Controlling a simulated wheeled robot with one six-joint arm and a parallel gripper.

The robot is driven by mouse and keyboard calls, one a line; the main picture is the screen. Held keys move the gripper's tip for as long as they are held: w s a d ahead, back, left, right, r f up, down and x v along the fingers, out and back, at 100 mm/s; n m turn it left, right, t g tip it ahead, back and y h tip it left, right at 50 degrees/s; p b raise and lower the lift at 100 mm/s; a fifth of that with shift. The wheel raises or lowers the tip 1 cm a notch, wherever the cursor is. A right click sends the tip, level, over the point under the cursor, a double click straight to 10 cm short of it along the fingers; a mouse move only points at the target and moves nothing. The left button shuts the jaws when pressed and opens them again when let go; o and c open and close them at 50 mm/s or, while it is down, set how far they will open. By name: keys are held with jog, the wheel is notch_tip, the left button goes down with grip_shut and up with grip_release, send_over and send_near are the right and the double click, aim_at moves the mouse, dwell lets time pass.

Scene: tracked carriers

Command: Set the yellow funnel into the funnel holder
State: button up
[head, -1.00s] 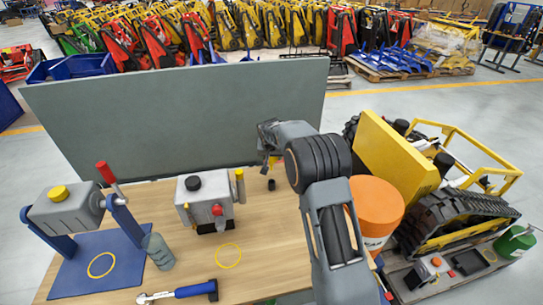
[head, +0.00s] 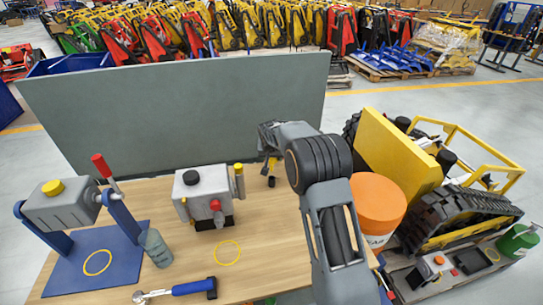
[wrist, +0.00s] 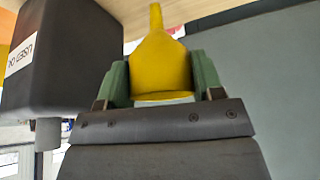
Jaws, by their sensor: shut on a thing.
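The yellow funnel (wrist: 162,62) is between the two green-padded fingers of my gripper (wrist: 160,82), which are shut on it. In the wrist view its wide rim faces the palm and its narrow spout points away, towards the wooden surface. In the head view my gripper (head: 268,148) is above the table's far right part, with a small bit of yellow (head: 272,162) below it. A small black cylinder (head: 271,182) shows just beneath this yellow bit; I cannot tell whether they touch. I cannot make out the funnel holder for certain.
A dark box (wrist: 68,60) with a white label is close on the left in the wrist view. A grey panel (head: 170,110) stands behind the table (head: 275,235). A grey unit (head: 205,195), a bottle (head: 155,248), a blue-handled tool (head: 190,288) and an orange drum (head: 377,210) are around.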

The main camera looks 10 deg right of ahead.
aim_at(272, 169)
jog(key=shift+f+b, duration=2.75)
jog(key=shift+f, duration=0.75)
jog(key=o, duration=1)
jog(key=shift+r, duration=0.1)
jog(key=b+v, duration=0.1)
jog(key=v, duration=1.2)
jog(key=shift+s+r, duration=0.2)
jog(key=shift+r, duration=0.1)
jog(key=shift+a, duration=0.15)
